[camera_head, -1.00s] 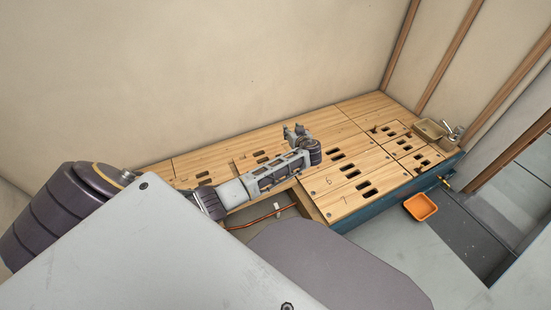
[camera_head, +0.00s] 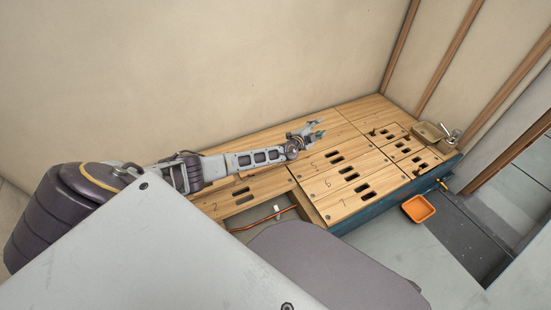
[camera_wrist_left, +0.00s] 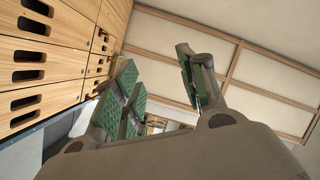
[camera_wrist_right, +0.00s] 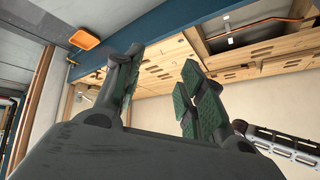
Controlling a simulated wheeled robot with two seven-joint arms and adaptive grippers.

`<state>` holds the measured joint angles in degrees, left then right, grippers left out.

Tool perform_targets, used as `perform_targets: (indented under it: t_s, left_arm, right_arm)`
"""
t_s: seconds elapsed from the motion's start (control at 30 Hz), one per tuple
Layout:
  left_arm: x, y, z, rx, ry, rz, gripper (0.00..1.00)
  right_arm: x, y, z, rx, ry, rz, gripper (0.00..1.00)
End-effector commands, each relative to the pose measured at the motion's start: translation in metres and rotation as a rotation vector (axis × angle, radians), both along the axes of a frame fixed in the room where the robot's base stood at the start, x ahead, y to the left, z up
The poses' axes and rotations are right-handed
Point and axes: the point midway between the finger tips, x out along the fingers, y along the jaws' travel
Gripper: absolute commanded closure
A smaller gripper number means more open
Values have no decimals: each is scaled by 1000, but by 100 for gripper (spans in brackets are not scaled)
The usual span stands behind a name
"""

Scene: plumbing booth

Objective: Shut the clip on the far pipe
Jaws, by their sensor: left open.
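A copper pipe (camera_head: 258,222) runs through an opening in the wooden deck in the head view, with a small pale clip (camera_head: 277,209) on it. I cannot tell whether this is the far pipe or whether the clip is open. The pipe also shows at the top of the right wrist view (camera_wrist_right: 268,23). My left gripper (camera_head: 317,131) is open and empty above the deck, beyond and to the right of the opening; its spread green pads show in the left wrist view (camera_wrist_left: 160,78).
The deck panels (camera_head: 375,172) have dark slots and numbers. An orange tray (camera_head: 418,208) lies low beside the blue deck edge (camera_head: 395,194). A plain wall (camera_head: 250,60) stands behind.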

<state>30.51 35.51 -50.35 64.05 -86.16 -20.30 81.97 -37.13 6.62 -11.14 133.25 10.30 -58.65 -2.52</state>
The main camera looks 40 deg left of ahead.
Motion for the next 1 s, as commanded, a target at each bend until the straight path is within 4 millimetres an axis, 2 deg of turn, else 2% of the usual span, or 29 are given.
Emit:
perform_targets:
  t_s: [0.1,0.5,0.7,1.0]
  left_arm:
    - [-12,-8,-32,97,87,-93,59]
    - [-67,-27,-134,380,397,-372,59]
    - [-100,-22,-176,504,560,-482,59]
    - [-149,4,-219,667,808,-605,59]
  right_arm:
    - [-3,-2,1,-10,13,3,60]
    - [-12,-8,2,-47,62,8,60]
    - [-18,-11,2,-66,91,11,60]
    - [-26,-16,0,-92,136,13,60]
